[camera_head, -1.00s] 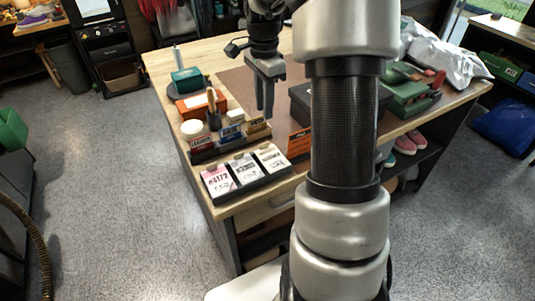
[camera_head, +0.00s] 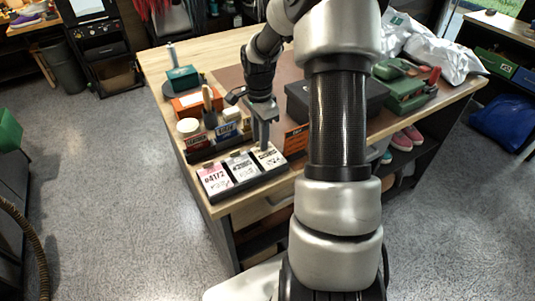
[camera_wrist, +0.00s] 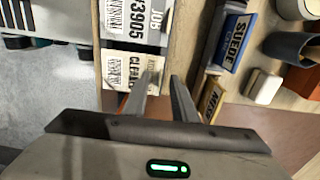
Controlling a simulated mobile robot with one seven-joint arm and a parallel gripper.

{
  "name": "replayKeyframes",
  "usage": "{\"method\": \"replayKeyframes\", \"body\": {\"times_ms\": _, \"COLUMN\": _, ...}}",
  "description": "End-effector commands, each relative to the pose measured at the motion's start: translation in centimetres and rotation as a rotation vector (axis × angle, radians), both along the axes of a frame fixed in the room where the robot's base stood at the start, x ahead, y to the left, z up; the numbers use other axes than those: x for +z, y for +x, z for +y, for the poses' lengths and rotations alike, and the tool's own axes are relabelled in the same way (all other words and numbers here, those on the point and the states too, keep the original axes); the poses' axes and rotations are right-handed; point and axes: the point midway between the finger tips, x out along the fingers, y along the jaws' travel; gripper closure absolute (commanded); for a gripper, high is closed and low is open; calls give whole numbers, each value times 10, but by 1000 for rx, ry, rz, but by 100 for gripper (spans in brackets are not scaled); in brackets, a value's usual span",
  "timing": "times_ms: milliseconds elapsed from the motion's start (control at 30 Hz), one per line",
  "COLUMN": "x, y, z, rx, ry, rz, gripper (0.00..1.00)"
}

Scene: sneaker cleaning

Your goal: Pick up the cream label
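The cream label (camera_head: 269,156) lies at the right end of a dark label tray (camera_head: 239,191) on the near edge of the table. In the wrist view the cream label (camera_wrist: 122,68) shows black print and a barcode, below a pale label (camera_wrist: 130,22). My gripper (camera_head: 264,143) points down over the cream label's far edge. Its fingers are apart and empty. In the wrist view my gripper (camera_wrist: 163,84) has one finger over the label's right edge and the other right of it. I cannot tell whether they touch anything.
Pink (camera_head: 214,180) and lilac-white (camera_head: 242,168) labels fill the tray's other slots. An orange sign (camera_head: 296,139) stands right of my gripper.

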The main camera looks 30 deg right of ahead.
Motion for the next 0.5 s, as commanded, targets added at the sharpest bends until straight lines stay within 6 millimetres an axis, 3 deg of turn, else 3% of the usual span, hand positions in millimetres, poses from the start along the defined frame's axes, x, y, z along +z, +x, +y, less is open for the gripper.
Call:
{"method": "replayKeyframes", "body": {"times_ms": 167, "x": 0, "y": 0, "z": 0, "rx": 0, "ry": 0, "rz": 0, "gripper": 77}}
{"method": "replayKeyframes", "body": {"times_ms": 300, "x": 0, "y": 0, "z": 0, "rx": 0, "ry": -1, "rz": 0, "gripper": 100}}
{"method": "replayKeyframes", "body": {"times_ms": 500, "x": 1, "y": 0, "z": 0, "rx": 1, "ry": -1, "rz": 0, "gripper": 100}}
